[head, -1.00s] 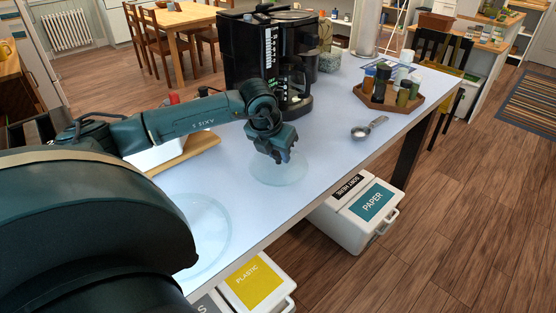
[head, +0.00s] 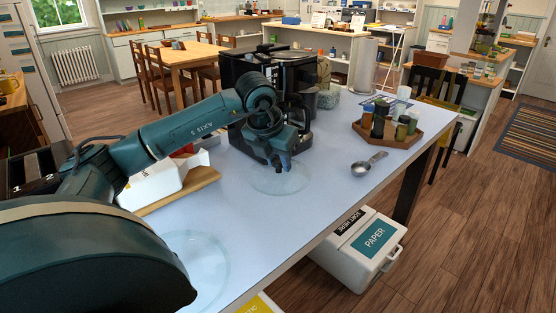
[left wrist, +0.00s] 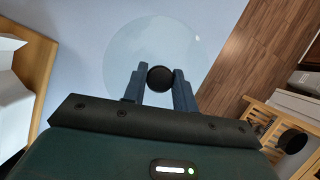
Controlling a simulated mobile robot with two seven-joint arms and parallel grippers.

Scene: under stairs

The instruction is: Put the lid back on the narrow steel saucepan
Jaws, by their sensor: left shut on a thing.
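A clear round glass lid (head: 280,179) shows over the pale tabletop in the head view. My left gripper (head: 280,164) is directly above its middle, pointing down. In the left wrist view, the gripper's two fingers (left wrist: 159,82) close on the lid's black knob (left wrist: 160,77), and the clear disc (left wrist: 153,42) spreads around and beyond them. The lid appears raised a little off the table; the gap is hard to judge. I cannot make out the narrow steel saucepan in either view. My right gripper is not in view.
Another faint clear disc (head: 196,268) lies at the table's near left. A steel measuring scoop (head: 368,164) and a wooden tray (head: 389,139) of jars are to the right. A black coffee machine (head: 240,75) stands behind the gripper. A white container (head: 154,186) is left.

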